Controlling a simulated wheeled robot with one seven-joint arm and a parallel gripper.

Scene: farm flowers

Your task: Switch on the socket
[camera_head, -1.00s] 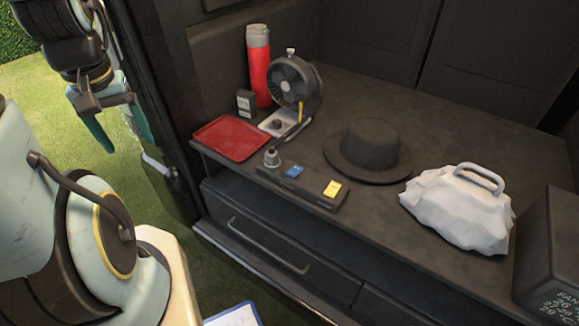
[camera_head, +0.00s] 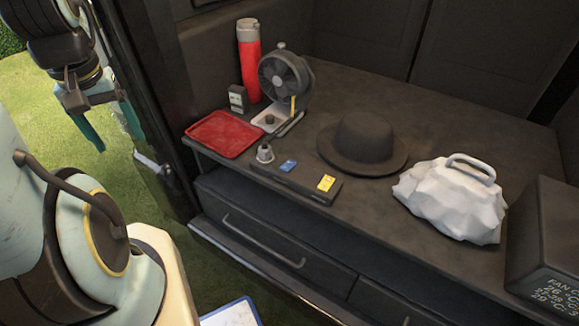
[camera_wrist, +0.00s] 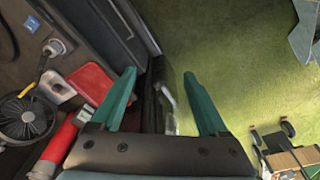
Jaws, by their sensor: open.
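A black strip (camera_head: 308,185) lies along the front edge of the dark counter. It carries a grey metal knob-like piece (camera_head: 265,153) at its left end, a blue block (camera_head: 288,166) in the middle and a yellow block (camera_head: 326,183) at the right. It looks like the socket; whether it is on cannot be told. My gripper (camera_head: 120,146) is open and empty, over grass left of the counter and apart from the strip. In the wrist view its teal fingers (camera_wrist: 159,73) are spread, and the grey piece (camera_wrist: 53,47) shows at upper left.
On the counter (camera_head: 440,120) stand a red tray (camera_head: 223,134), a small fan (camera_head: 285,76), a red bottle (camera_head: 249,62), a black hat (camera_head: 365,143), a white bag (camera_head: 450,200) and a dark box (camera_head: 548,240). A dark upright panel edge (camera_head: 150,110) stands between gripper and counter.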

